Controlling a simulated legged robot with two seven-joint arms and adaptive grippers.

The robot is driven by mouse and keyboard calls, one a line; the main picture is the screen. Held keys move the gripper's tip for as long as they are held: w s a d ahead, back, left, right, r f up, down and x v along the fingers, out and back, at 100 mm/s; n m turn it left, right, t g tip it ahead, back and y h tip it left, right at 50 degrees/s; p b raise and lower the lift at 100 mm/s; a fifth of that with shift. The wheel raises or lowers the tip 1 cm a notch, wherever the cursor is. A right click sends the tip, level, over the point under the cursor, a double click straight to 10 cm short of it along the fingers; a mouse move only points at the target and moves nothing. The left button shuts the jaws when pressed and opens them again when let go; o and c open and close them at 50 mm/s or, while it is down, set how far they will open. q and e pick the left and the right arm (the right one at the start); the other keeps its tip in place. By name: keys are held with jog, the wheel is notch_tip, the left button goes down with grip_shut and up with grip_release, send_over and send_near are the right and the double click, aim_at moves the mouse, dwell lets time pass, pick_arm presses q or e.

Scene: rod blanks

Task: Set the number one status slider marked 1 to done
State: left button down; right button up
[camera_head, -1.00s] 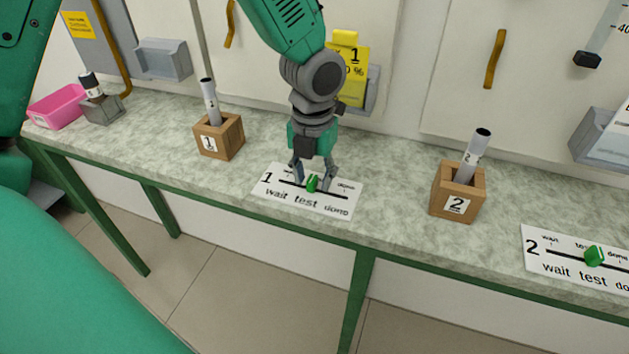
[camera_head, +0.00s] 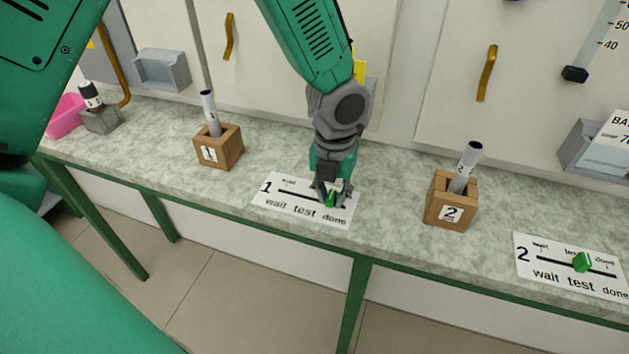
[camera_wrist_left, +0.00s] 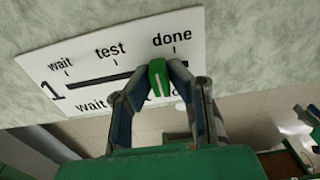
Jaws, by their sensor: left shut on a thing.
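The number 1 status slider is a white card (camera_head: 280,205) lying on the bench, printed wait, test, done along a black slot. Its green knob (camera_head: 330,198) stands near the done end of the slot. In the left wrist view the knob (camera_wrist_left: 158,78) is between my fingertips, a little left of the done tick. My left gripper (camera_head: 332,195) is shut on the knob; in the left wrist view its fingers (camera_wrist_left: 158,82) close around it from both sides. The fingers hide part of the lower lettering there.
A wooden block marked 1 (camera_head: 230,155) holding a rod stands behind left. A block marked 2 (camera_head: 440,212) with a rod stands to the right. The slider 2 card (camera_head: 545,275) lies further right. A pink bin (camera_head: 66,115) is far left.

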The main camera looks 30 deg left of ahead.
pick_arm(q)
jog(key=shift+w+d+r, duration=0.15)
jog(key=shift+w+d, duration=0.1)
jog(key=shift+d, duration=0.85)
pick_arm(e)
jog(key=shift+r, duration=0.55)
pick_arm(q)
jog(key=shift+a, duration=0.1)
jog(key=c, duration=1.6)
grip_release()
jog(key=shift+o, duration=0.3)
jog(key=shift+w+f, duration=0.15)
jog(key=shift+f, duration=0.05)
jog(key=shift+d+r, duration=0.1)
jog(key=shift+d, duration=0.15)
pick_arm(e)
jog(key=shift+d+f, duration=0.1)
jog(key=shift+d, duration=0.1)
